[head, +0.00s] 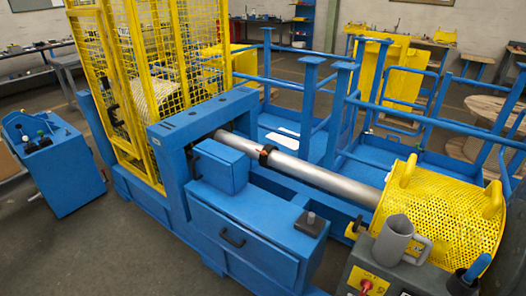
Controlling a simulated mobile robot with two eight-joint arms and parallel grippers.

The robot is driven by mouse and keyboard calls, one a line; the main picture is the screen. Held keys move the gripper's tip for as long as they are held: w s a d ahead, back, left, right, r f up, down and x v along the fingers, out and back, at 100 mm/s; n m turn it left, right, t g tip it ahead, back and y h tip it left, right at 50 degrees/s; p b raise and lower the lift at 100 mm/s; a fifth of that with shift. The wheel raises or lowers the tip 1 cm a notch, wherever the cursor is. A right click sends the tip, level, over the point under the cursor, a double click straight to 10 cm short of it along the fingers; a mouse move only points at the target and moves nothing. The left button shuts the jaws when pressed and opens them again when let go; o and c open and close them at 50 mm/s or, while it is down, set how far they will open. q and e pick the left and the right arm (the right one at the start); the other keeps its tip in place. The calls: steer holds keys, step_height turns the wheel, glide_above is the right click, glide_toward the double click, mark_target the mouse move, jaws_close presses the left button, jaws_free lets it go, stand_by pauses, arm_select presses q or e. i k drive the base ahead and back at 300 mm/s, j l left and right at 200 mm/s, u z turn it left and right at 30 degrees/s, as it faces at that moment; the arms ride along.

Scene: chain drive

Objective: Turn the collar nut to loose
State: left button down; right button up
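A dark collar with an orange part (266,154) sits around a long silver shaft (310,174) in the head view, near the middle of the picture. It looks like the collar nut, but it is too small to tell how it is set. The shaft runs from a blue frame (180,143) on the left to a yellow perforated guard (435,212) on the right. Neither of my grippers shows in this view.
A blue cabinet (240,240) with a drawer stands before the shaft. A yellow mesh cage (147,60) stands behind left. Blue rails (300,88) rise behind the shaft.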

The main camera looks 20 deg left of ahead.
mark_target(264, 153)
steer(key=u, duration=0.25)
steer(key=i+j+u, duration=0.7)
steer(key=i+u, duration=0.15)
steer(key=i+j, duration=0.15)
steer(key=i, duration=0.35)
steer(key=i+j+u, duration=0.1)
steer(key=i, duration=0.35)
